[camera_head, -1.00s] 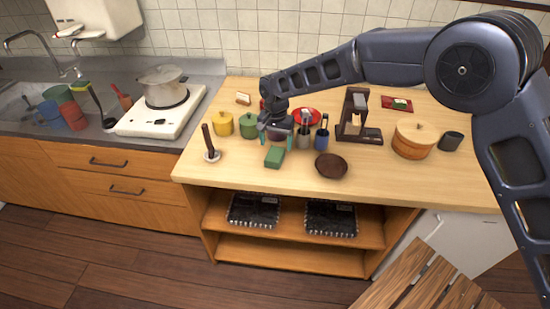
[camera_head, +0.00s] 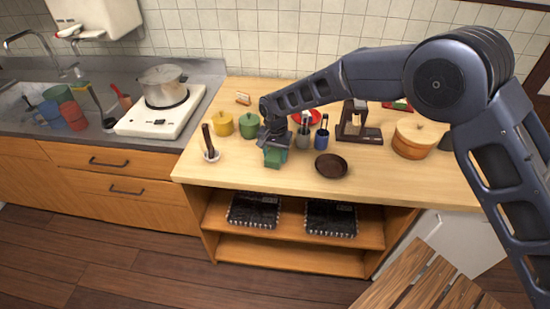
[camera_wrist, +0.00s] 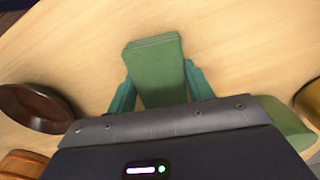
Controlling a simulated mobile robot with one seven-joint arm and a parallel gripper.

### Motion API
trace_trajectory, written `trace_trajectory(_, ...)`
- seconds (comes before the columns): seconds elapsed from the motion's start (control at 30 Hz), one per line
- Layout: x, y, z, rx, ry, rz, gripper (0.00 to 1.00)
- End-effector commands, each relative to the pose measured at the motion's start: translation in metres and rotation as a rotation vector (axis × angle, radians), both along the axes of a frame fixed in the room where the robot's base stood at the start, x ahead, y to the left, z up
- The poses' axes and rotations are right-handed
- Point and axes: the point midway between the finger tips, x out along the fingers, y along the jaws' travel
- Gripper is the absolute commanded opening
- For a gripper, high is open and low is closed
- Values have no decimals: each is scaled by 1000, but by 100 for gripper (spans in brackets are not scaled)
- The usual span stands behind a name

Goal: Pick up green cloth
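The green cloth (camera_head: 273,160) is a small folded block lying on the wooden counter, near its front edge. In the wrist view the green cloth (camera_wrist: 155,62) lies between the two teal fingers of my gripper (camera_wrist: 156,88), one finger on each side. My gripper (camera_head: 276,147) points down over the cloth in the head view. The fingers are spread about the cloth's width. I cannot tell whether they press on it. The near end of the cloth is hidden behind the gripper body.
A dark brown bowl (camera_head: 331,165) stands to the right, a green pot (camera_head: 249,126) and a yellow pot (camera_head: 223,124) to the left. Grey (camera_head: 303,138) and blue (camera_head: 321,139) utensil cups are close behind. The counter (camera_head: 240,172) in front is clear.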

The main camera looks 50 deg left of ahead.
Motion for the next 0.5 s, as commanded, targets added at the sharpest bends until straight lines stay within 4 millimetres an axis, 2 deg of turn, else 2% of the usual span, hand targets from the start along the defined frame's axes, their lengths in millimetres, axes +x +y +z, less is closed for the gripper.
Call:
trace_trajectory(0.03, 0, 0, 0, 0, 0, 0, 38)
trace_trajectory(0.1, 0, 0, 0, 0, 0, 0, 30)
trace_trajectory(0.37, 0, 0, 1, 1, 1, 0, 29)
trace_trajectory(0.5, 0, 1, 12, 2, 0, 0, 29)
